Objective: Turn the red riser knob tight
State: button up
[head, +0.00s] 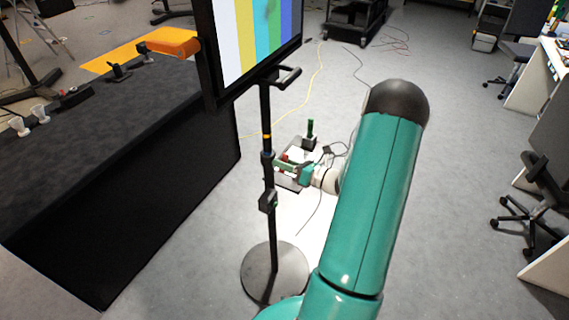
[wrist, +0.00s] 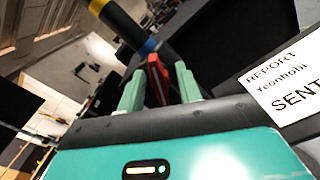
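A black stand pole (head: 266,105) rises from a round base (head: 262,275) in the head view. The pole, with yellow and blue bands, shows in the wrist view (wrist: 112,14). The red riser knob (wrist: 157,80) points toward my gripper there, below the blue band. My gripper (wrist: 160,88) has its two green fingers on either side of the knob, with narrow gaps visible, so it looks open around it. In the head view my gripper (head: 283,170) is at the pole, with the knob too small to make out clearly.
A screen with colour bars (head: 252,40) stands beside the pole top. A dark counter (head: 150,130) is on the left, with an orange object (head: 170,42) above it. A white printed label (wrist: 285,88) is close at right in the wrist view.

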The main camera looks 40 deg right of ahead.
jog(key=v, duration=1.3)
jog(key=shift+s, duration=0.35)
jog(key=shift+r, duration=0.1)
jog(key=w+a+r+n+g+y, duration=0.2)
jog(key=a+r+n+g, duration=0.35)
jog(key=a+n, duration=0.45)
jog(key=w+a+r+n+g+y, duration=0.25)
jog(key=a+r+n+g, duration=0.35)
jog(key=a, duration=0.6)
jog(key=s+a+r+n+h, duration=0.4)
jog(key=a+r+n+h, duration=0.1)
jog(key=n, duration=0.6)
jog(key=s+a+r+n+h, duration=0.4)
jog(key=a+n, duration=0.4)
jog(key=n, duration=0.3)
jog(key=shift+a+r+h, duration=0.35)
jog(key=shift+r+h, duration=0.5)
jog(key=shift+r, duration=0.4)
